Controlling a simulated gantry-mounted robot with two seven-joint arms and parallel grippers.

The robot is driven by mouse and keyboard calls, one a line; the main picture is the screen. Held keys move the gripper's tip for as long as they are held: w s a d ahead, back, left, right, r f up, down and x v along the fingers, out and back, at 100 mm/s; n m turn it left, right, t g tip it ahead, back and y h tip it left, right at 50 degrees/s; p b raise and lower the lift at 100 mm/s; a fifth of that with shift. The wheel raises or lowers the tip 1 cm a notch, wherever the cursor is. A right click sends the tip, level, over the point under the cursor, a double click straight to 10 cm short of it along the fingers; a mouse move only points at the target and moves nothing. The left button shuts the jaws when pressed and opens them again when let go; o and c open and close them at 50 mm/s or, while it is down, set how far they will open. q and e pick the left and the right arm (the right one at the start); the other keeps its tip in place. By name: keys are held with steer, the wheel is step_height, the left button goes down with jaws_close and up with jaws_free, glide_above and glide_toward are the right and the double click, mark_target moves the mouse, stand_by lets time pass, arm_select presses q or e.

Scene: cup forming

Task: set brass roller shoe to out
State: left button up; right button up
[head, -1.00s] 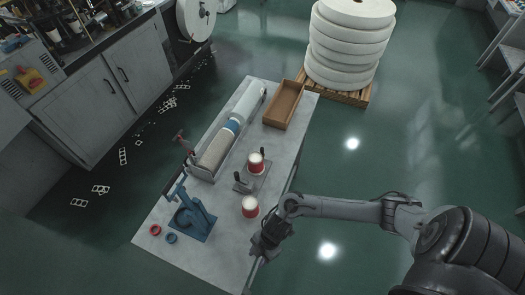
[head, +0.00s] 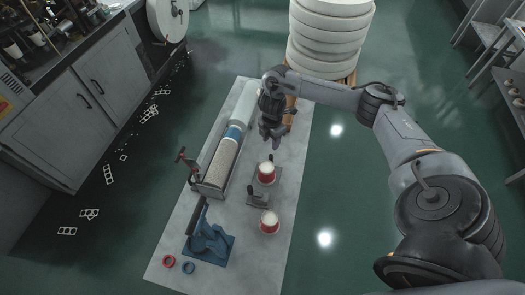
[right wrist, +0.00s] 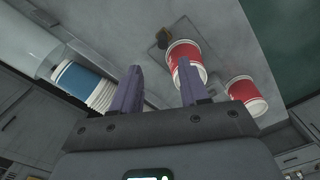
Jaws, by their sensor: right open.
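I cannot make out the brass roller shoe for certain. A small fixture with a dark handle (head: 256,192) stands beside the upper red cup (head: 267,174). In the right wrist view a dark block with a yellowish edge (right wrist: 163,39) shows beside a red cup (right wrist: 186,56), perhaps part of that fixture. My right gripper (head: 273,136) is open and empty, above the table just beyond the upper cup. Its purple fingers (right wrist: 160,75) stand apart in the right wrist view, one overlapping the cup. My left gripper is not in view.
A second red cup (head: 269,223) stands nearer the front. A long trough (head: 215,174) holds a cup stack, with a red lever (head: 183,157) at its left. A blue press-like tool (head: 209,241) and red and blue rings are at the table's front.

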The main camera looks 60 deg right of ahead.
mark_target(271, 156)
steer(key=f, duration=1)
steer(key=shift+s+a+f, duration=0.1)
steer(key=shift+s+f, duration=0.15)
steer(key=shift+f, duration=0.05)
jaws_close()
